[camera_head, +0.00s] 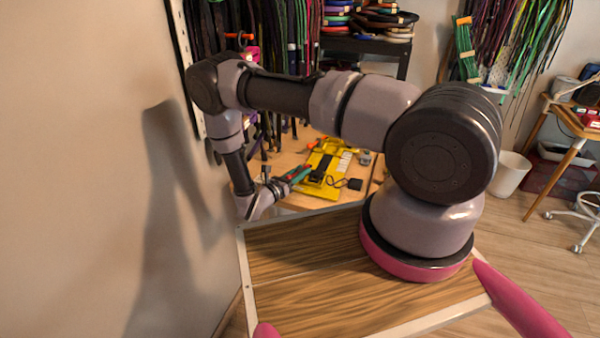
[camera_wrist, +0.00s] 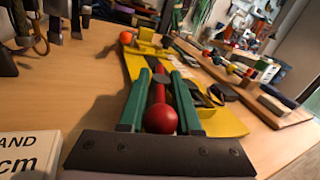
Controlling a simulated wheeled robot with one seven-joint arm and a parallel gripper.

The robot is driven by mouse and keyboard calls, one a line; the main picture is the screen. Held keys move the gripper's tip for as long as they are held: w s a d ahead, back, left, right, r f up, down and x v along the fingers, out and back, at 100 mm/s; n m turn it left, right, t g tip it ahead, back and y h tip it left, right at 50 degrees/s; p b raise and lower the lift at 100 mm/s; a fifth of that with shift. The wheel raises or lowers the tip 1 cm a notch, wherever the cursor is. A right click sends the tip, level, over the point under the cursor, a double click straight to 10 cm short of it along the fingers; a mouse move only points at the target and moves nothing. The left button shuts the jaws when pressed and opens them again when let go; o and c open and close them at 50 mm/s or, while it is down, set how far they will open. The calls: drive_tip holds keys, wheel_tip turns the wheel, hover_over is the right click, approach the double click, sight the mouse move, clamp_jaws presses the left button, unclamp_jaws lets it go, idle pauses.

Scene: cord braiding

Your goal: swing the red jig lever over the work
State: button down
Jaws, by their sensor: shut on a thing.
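The yellow jig (camera_head: 322,172) lies on the wooden table; it also shows in the wrist view (camera_wrist: 226,124). The red lever (camera_wrist: 160,84) runs away from me along the jig and ends in a red ball knob (camera_wrist: 161,118) near my gripper's palm. My gripper (camera_wrist: 159,76) has two green fingers, one on each side of the lever, shut on it. In the head view my gripper (camera_head: 298,174) reaches the jig's left side, where the lever is too small to tell. An orange ball (camera_wrist: 126,37) shows at the jig's far end.
A white box with printed letters (camera_wrist: 28,155) stands close on the left in the wrist view. A wooden board with small coloured parts (camera_wrist: 262,98) lies to the right. Dark stands (camera_wrist: 75,18) are at the back left. Bare table (camera_wrist: 62,90) lies left of the jig.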

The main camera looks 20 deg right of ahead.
idle(0.9)
drive_tip(key=m+g+h, duration=0.1)
drive_tip(key=m+g, duration=0.1)
drive_tip(key=g, duration=0.1)
drive_tip(key=shift+w+a+h, duration=0.1)
drive_tip(key=shift+h, duration=0.2)
drive_tip(key=shift+m+g+h, duration=0.6)
drive_tip(key=shift+m+g, duration=0.8)
drive_tip(key=shift+g, duration=0.5)
drive_tip(key=c, duration=0.7)
unclamp_jaws()
drive_tip(key=shift+c, duration=0.2)
drive_tip(key=a, duration=0.2)
drive_tip(key=s+a, duration=0.1)
drive_tip(key=a, duration=0.4)
drive_tip(key=shift+s+a, duration=0.15)
drive_tip(key=shift+s, duration=0.1)
